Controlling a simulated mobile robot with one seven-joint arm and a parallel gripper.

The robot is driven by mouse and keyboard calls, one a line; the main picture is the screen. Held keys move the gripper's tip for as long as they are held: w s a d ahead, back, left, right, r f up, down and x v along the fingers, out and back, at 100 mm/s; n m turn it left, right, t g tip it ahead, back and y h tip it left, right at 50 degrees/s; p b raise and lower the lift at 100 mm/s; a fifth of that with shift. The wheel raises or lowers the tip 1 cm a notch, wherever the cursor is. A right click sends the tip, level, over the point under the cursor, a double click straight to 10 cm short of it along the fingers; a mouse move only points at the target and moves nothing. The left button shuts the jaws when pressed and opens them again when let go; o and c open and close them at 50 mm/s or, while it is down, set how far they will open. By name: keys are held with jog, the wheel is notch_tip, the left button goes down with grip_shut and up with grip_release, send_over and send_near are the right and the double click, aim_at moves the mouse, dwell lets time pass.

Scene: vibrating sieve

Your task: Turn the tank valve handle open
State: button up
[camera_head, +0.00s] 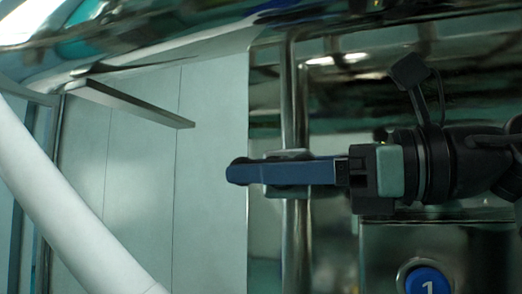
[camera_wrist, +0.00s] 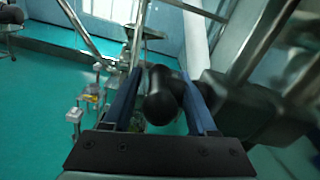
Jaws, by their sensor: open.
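My gripper (camera_head: 236,172) reaches in from the right in the head view, with its blue fingers level. The near finger crosses in front of a vertical metal pipe. In the wrist view my gripper (camera_wrist: 161,76) is open, with one blue finger on each side of a black, round-ended handle (camera_wrist: 160,98). The handle looks like the valve handle, and gaps show beside it; whether either finger touches it I cannot tell.
The vertical pipe (camera_head: 296,90) runs close behind the fingers. Shiny metal surfaces surround it. A grey bar (camera_head: 135,103) juts out at the left. The wrist view shows open green floor (camera_wrist: 35,110) at the left.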

jog(key=shift+w+a, duration=0.1)
jog(key=shift+a, duration=0.2)
grip_shut()
jog(key=shift+f+y+b, duration=0.2)
jog(key=shift+y+b, duration=0.1)
jog(key=shift+b, duration=0.6)
jog(key=shift+r+y+b, duration=0.25)
jog(key=shift+y+b, duration=0.1)
jog(key=shift+y, duration=0.05)
grip_release()
